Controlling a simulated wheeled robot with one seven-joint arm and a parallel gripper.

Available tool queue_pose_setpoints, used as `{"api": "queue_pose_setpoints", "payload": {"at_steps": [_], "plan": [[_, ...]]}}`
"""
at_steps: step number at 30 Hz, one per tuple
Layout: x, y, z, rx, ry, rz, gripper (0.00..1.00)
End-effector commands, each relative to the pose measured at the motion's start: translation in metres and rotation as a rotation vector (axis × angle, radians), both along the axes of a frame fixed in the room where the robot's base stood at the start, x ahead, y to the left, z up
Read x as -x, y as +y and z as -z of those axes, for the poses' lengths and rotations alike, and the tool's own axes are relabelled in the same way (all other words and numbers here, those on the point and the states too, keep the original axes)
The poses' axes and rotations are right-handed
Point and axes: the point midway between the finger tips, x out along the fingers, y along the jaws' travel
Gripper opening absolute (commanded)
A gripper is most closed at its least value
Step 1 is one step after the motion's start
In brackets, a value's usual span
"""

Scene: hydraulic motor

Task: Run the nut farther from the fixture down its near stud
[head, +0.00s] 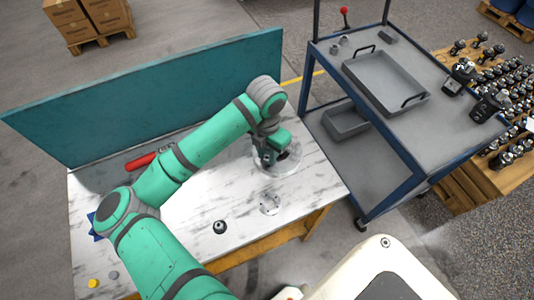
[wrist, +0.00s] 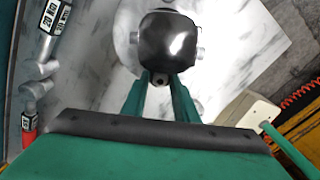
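My gripper (head: 281,156) points down over the round grey fixture (head: 291,166) on the marble-topped table. In the wrist view, the motor's dark, shiny domed housing (wrist: 168,40) stands just beyond my fingertips, with pale metal lugs on both sides. My green fingers (wrist: 160,80) come close together around a small nut-like piece with a dark round hole (wrist: 160,79). They seem to touch it on both sides. The stud under it is hidden, and I cannot make out the other nut clearly. In the head view, my wrist covers most of the motor.
A pale flange (head: 270,203) and a dark round part (head: 220,227) lie on the table (head: 190,215). A red-handled torque wrench (head: 141,162) lies near the teal back panel (head: 160,90). A blue-framed cart (head: 390,80) with a grey tray stands to the right.

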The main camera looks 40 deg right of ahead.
Motion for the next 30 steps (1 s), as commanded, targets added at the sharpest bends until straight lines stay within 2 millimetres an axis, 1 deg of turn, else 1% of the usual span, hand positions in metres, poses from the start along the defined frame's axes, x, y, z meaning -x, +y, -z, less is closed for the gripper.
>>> {"api": "queue_pose_setpoints", "payload": {"at_steps": [4,7,15,19,22,30], "plan": [[0.0009,-0.0003,0.0002,0.000,0.000,-0.002,0.27],[0.0011,-0.0004,0.0003,0.000,0.001,-0.046,0.27],[0.0013,-0.0005,0.0003,0.000,0.002,-0.355,0.27],[0.0015,-0.0006,0.0005,-0.001,0.003,-0.465,0.27],[0.0012,-0.0003,0.0003,-0.001,0.002,-0.499,0.27],[0.0008,-0.0002,0.0001,-0.001,0.001,-0.502,0.27]]}}
